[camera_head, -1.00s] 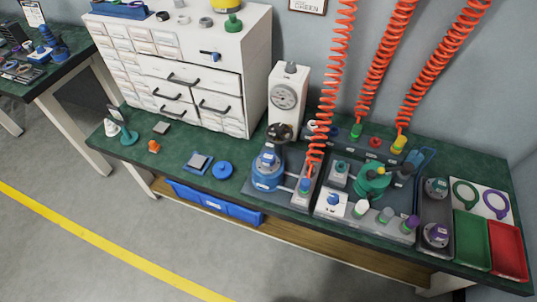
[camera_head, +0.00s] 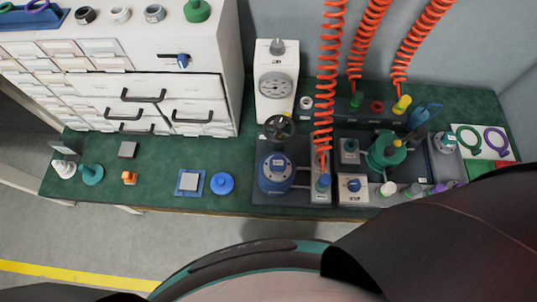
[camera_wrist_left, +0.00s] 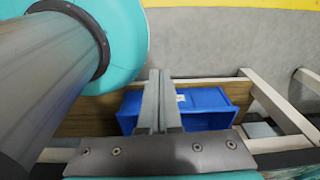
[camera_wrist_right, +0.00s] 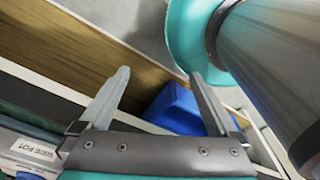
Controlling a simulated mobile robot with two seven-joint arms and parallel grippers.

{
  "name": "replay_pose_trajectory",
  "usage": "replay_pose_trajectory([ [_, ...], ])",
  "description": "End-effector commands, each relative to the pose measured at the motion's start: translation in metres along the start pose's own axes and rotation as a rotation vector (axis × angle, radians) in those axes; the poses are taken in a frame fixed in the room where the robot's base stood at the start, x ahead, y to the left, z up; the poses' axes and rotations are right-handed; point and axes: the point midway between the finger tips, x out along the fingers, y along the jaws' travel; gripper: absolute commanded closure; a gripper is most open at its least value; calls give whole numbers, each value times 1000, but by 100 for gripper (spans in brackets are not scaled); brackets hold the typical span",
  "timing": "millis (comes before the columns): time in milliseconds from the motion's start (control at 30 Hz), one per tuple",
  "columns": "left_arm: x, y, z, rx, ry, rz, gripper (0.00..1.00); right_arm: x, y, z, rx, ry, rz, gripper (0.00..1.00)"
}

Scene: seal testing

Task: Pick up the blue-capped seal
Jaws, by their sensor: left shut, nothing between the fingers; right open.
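A flat round blue piece (camera_head: 222,183) lies on the green bench in the head view. A blue-topped fitting (camera_head: 323,182) stands at the lower end of the left red coiled hose. I cannot tell which of these, if any, is the blue-capped seal. My left gripper (camera_wrist_left: 155,75) is shut and empty in the left wrist view. My right gripper (camera_wrist_right: 160,75) is open and empty in the right wrist view. Neither gripper's fingers show in the head view.
A blue bin (camera_wrist_left: 215,100) sits on the wooden shelf below the bench; it also shows in the right wrist view (camera_wrist_right: 175,110). A white drawer cabinet (camera_head: 150,85), a gauge stand (camera_head: 275,85) and a blue pot with a handwheel (camera_head: 276,172) stand on the bench. My arm covers the right front.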

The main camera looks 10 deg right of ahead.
Motion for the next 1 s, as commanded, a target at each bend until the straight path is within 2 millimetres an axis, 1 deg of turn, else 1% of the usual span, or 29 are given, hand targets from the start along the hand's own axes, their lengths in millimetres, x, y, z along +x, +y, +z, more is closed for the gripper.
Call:
replay_pose_trajectory([
  [67, -2, 4, 5, 0, -8, 6, 100, -6, 1, -12, 2, 5, 2, 4],
  [200, -5, 24, 25, 0, -39, 31, 100, -21, 2, -42, 6, 25, 3, 4],
  [233, -5, 25, 27, 1, -43, 33, 100, -26, 2, -49, 7, 29, 3, 4],
  [333, -6, 22, 26, 3, -41, 30, 100, -44, 3, -75, 11, 46, 4, 4],
  [467, -7, 15, 17, 4, -29, 21, 100, -74, 6, -107, 16, 67, 7, 4],
  [567, -8, 12, 9, 3, -16, 17, 100, -102, 7, -128, 20, 83, 9, 4],
  [600, -9, 12, 6, 2, -11, 16, 100, -114, 8, -137, 22, 91, 10, 4],
  [667, -10, 10, 3, 1, -5, 14, 100, -132, 9, -147, 24, 101, 11, 4],
  [733, -11, 9, 1, -1, -2, 13, 100, -154, 10, -159, 26, 113, 12, 4],
  [867, -12, 9, 2, -2, -4, 12, 100, -199, 12, -175, 30, 134, 15, 4],
  [900, -13, 9, 2, -2, -4, 12, 100, -214, 12, -179, 31, 142, 17, 4],
  [1000, -14, 9, 4, -2, -8, 12, 100, -247, 14, -185, 33, 155, 19, 4],
])
